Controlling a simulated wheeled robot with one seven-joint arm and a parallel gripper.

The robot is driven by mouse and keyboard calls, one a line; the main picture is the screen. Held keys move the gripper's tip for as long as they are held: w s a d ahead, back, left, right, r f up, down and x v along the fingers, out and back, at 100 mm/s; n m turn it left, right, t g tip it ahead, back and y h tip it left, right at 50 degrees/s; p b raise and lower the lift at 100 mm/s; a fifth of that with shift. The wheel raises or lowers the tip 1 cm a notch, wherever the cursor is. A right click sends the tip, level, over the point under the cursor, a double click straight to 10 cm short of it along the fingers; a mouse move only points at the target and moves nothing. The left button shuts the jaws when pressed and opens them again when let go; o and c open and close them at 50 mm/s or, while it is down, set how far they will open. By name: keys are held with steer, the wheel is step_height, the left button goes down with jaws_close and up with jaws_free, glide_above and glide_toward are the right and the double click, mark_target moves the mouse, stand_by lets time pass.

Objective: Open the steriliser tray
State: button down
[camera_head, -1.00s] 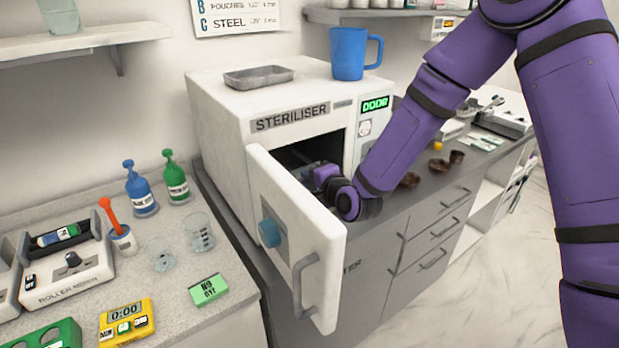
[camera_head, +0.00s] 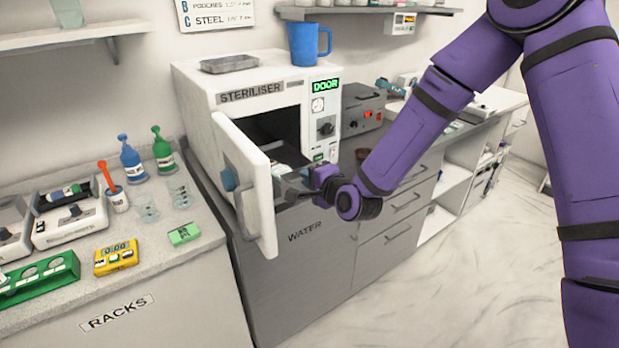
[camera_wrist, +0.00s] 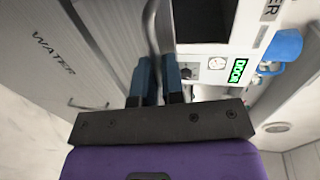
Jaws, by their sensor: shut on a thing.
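The white steriliser (camera_head: 190,90) stands on the grey counter with its door (camera_head: 262,200) swung open toward me. Its chamber is dark inside. The grey tray (camera_head: 290,190) shows low in the opening, partly hidden by the door and my gripper, with pale contents. My gripper (camera_head: 312,182) is at the tray's front edge, outside the chamber and to the right of the door. In the wrist view its two blue fingers (camera_wrist: 158,80) are close together on a thin grey part of the tray (camera_wrist: 164,35). The exact grip is hard to see.
A blue mug (camera_head: 302,44) and a metal dish (camera_head: 228,63) sit on top of the steriliser. A dark grey device (camera_head: 365,105) stands to its right. The left bench holds bottles, beakers and a yellow timer (camera_head: 115,258). The floor (camera_head: 420,300) in front is clear.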

steer(key=shift+s+d, duration=0.25)
steer(key=shift+s, duration=0.15)
steer(key=c, duration=1.2)
jaws_free()
steer(key=shift+c, duration=0.2)
steer(key=v, duration=1)
steer(key=shift+s+d, duration=0.2)
steer(key=shift+s, duration=0.15)
steer(key=shift+r, duration=0.15)
